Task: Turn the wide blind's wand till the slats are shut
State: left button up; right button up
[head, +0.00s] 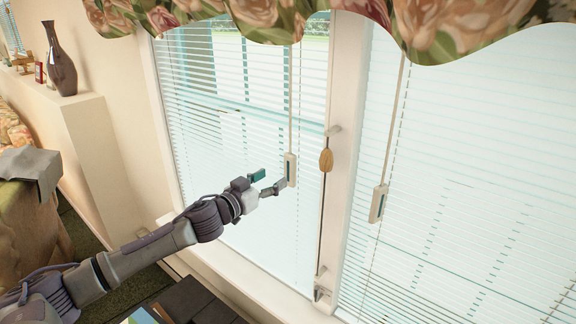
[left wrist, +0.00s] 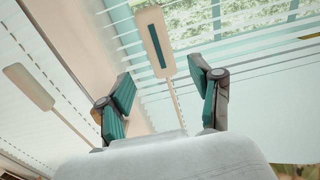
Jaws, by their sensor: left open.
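Two white slatted blinds hang side by side. The left blind (head: 215,110) has a wand with a pale handle (head: 290,170) and a teal stripe. The right blind (head: 480,150) runs out of frame and has a similar wand handle (head: 378,204). Which is the wide one I cannot tell for certain. The outside shows through gaps between the left blind's slats. My left gripper (head: 270,181) is open just beside the left blind's handle. In the left wrist view this handle (left wrist: 156,45) appears between the spread fingers (left wrist: 160,84), not clamped. My right gripper is out of view.
A white post (head: 343,130) with a cord and wooden tassel (head: 326,160) stands between the blinds. A floral valance (head: 440,25) hangs above. A dark vase (head: 60,60) stands on a ledge at left. A dark piece of furniture (head: 195,303) is below the sill.

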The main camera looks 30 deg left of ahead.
aim_at(288, 169)
pick_arm(q)
jog(key=w+p, duration=0.1)
jog(key=w, duration=0.1)
jog(key=w+p, duration=0.1)
jog(key=w, duration=0.2)
jog(key=w+p, duration=0.1)
jog(key=w, duration=0.1)
jog(key=shift+w+d, duration=0.3)
jog(key=shift+c, duration=1.3)
jog(key=c, duration=0.9)
